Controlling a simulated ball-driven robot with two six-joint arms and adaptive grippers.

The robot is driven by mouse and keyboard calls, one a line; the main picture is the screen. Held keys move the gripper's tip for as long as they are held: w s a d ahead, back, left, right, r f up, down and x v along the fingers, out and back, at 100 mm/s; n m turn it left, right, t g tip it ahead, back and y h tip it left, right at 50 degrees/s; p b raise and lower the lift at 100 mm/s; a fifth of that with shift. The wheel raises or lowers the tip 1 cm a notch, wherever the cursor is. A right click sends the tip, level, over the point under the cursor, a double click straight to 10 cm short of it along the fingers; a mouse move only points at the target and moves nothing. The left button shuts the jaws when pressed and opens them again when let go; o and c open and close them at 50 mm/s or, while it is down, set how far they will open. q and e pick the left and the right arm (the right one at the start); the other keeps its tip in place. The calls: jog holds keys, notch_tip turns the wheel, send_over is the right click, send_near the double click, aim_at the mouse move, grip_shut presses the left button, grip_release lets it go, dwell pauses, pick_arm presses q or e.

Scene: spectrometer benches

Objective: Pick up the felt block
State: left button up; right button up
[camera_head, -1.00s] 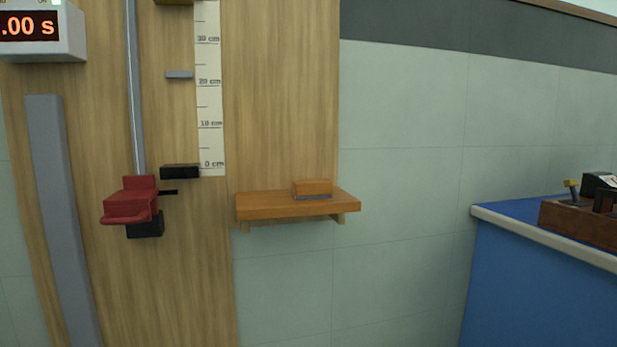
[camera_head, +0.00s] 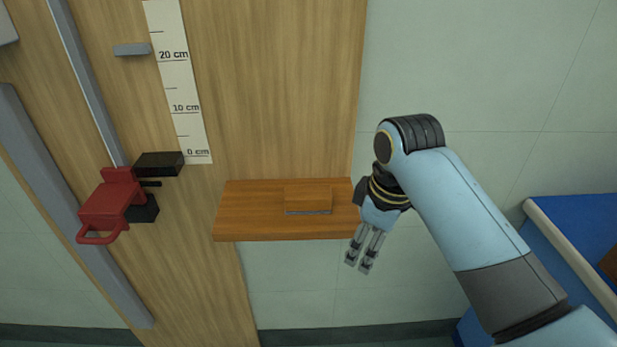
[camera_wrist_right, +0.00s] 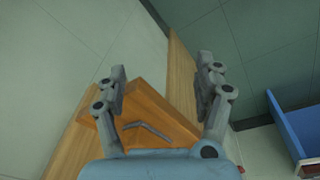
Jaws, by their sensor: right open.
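The felt block (camera_head: 308,198) is a small orange-brown block with a thin grey strip along its lower front edge. It rests on the wooden shelf (camera_head: 240,222), right of the shelf's middle. My right gripper (camera_head: 358,262) hangs open and empty, fingers down, in front of the shelf's right end and to the right of the block. In the right wrist view the open fingers (camera_wrist_right: 166,85) spread in front of the shelf (camera_wrist_right: 152,102). A dark grey bent strip shows between them; I cannot tell the block's outline clearly there. My left gripper is not in view.
A red carriage with a handle (camera_head: 108,205) sits on a metal rail at left, beside black blocks and a centimetre scale (camera_head: 180,80) on the wooden panel. A blue bench (camera_head: 570,245) stands at the right. The wall between shelf and bench is clear.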

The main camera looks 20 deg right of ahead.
notch_tip(320, 180, up, 6)
jog(key=w+a+n, duration=0.1)
jog(key=w, duration=0.2)
jog(key=n+g+y, duration=0.1)
jog(key=n, duration=0.5)
send_near(308, 192)
jog(key=shift+a+f, duration=0.15)
jog(key=shift+f, duration=0.2)
jog(key=shift+w+a+f+p, duration=0.15)
jog(key=shift+f+p, duration=0.15)
jog(key=shift+f, duration=0.05)
jog(key=f, duration=0.4)
jog(key=shift+w+a+f, duration=0.1)
jog(key=shift+a+f, duration=0.1)
notch_tip(308, 192, down, 5)
jog(key=shift+w+a+f+p, duration=0.1)
jog(key=shift+w+p, duration=0.05)
jog(key=shift+p, duration=0.3)
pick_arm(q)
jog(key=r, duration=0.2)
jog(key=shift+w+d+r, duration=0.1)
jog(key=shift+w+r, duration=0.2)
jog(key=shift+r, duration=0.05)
pick_arm(e)
jog(key=shift+c, duration=0.2)
jog(key=c, duration=1.2)
